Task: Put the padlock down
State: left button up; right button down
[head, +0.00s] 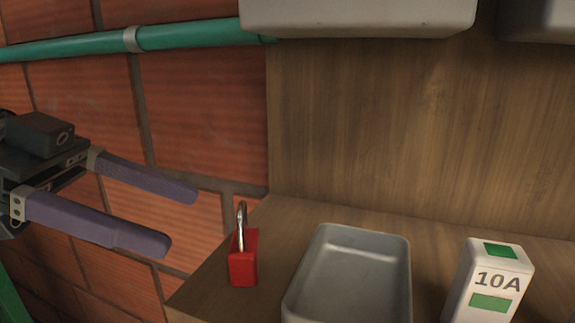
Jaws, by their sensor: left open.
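A red padlock (243,259) with a silver shackle stands upright on the wooden shelf (212,282), near its left edge. The shackle points up. My left gripper (183,219) is to the left of the padlock, with its two purple-grey fingers spread apart and nothing between them. The fingertips are clear of the padlock in the picture. My right gripper is not in view.
A grey metal tray (404,262) sits just right of the padlock, empty as far as I see. A white block marked 10A (497,282) stands further right. A brick wall (200,95) with a green pipe (190,36) is behind; grey boxes (360,15) hang above.

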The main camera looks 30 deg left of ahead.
pick_arm(q)
jog(key=s+d+f+n+g+y, duration=0.2)
jog(key=s+d+f+n+y, duration=0.1)
jog(key=f, duration=0.5)
jog(key=s+d+f+n+g+y, duration=0.2)
jog(key=s+d+f+n+y, duration=0.2)
jog(key=f+y, duration=0.3)
jog(key=shift+s+f+n+y, duration=0.4)
jog(key=shift+s+n, duration=0.25)
jog(key=shift+n, duration=0.25)
notch_tip(320, 180, up, 54)
jog(key=p, duration=5.3)
jog(key=shift+f, duration=0.25)
